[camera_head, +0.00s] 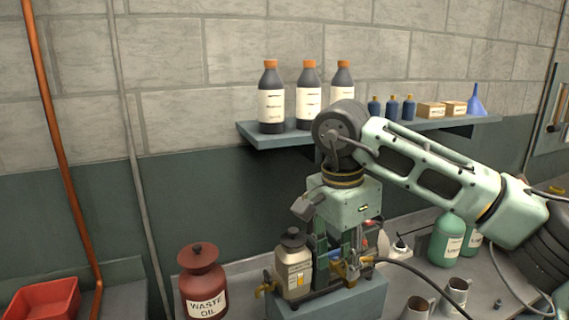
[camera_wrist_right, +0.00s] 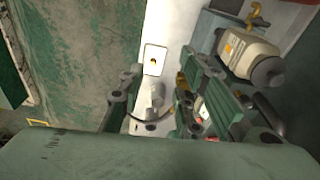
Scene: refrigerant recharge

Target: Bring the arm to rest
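My right arm comes in from the right in the head view, over the bench. Its gripper (camera_head: 336,250) points down beside a beige canister with a dark cap (camera_head: 293,266). In the right wrist view the fingers of this gripper (camera_wrist_right: 158,98) stand apart, with pale surface and a small light-coloured fitting showing between them. I cannot tell whether they touch the fitting. The canister also shows in the right wrist view (camera_wrist_right: 250,55), outside the fingers. Brass fittings (camera_head: 345,269) with a black hose sit by the fingertips. My left gripper is not in view.
A blue-grey block (camera_head: 340,302) stands under the canister and fittings. A red waste oil can (camera_head: 203,283) is at left, with a red tray (camera_head: 43,302) beyond. Green bottles (camera_head: 447,239) and metal mugs (camera_head: 455,293) are at right. A shelf (camera_head: 285,137) holds several bottles behind my arm.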

